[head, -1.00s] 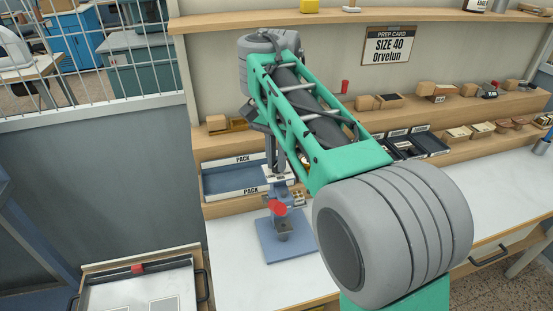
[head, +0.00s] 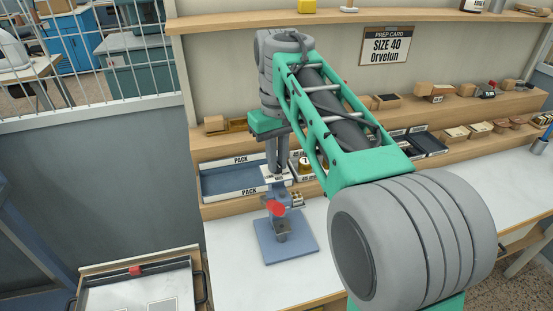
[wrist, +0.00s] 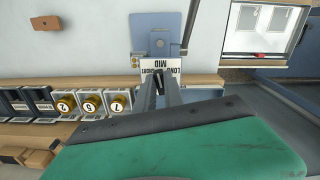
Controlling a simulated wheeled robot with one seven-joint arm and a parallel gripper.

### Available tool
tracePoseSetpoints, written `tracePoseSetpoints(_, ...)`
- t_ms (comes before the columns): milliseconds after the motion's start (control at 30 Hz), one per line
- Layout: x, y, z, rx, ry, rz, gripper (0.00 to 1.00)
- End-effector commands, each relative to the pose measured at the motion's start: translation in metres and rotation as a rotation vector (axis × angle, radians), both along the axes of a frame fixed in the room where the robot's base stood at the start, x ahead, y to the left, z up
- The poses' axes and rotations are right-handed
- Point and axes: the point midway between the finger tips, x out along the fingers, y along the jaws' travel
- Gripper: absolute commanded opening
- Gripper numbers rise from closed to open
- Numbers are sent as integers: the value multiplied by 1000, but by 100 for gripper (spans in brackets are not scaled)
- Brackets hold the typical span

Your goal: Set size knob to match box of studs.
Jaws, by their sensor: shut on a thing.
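The blue press (head: 288,240) stands on the bench with a red-tipped part (head: 275,208) on its front. A white plate (wrist: 160,65) at its top reads LONG, MID and SHORT in the wrist view. A small dark knob (wrist: 158,77) sits at this plate, between my fingertips. My gripper (wrist: 160,88) points at the plate from above and is shut on the knob; it also shows in the head view (head: 277,165). My fingers hide part of the lettering, and I cannot tell which word the knob points to. I cannot pick out a labelled box of studs.
A prep card (head: 387,46) on the wall reads SIZE 40 Orvelun. A blue PACK tray (head: 235,180) lies left of the press. Brass numbered pieces (wrist: 92,102) stand in a row near my gripper. Small cardboard boxes (head: 386,102) line the shelf. The bench front is clear.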

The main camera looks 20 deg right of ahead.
Motion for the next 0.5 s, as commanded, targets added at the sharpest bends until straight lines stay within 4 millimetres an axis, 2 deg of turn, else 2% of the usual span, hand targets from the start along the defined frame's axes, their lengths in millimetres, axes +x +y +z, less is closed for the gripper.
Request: tracePoseSetpoints(500,2,-2,0,0,-1,483,0)
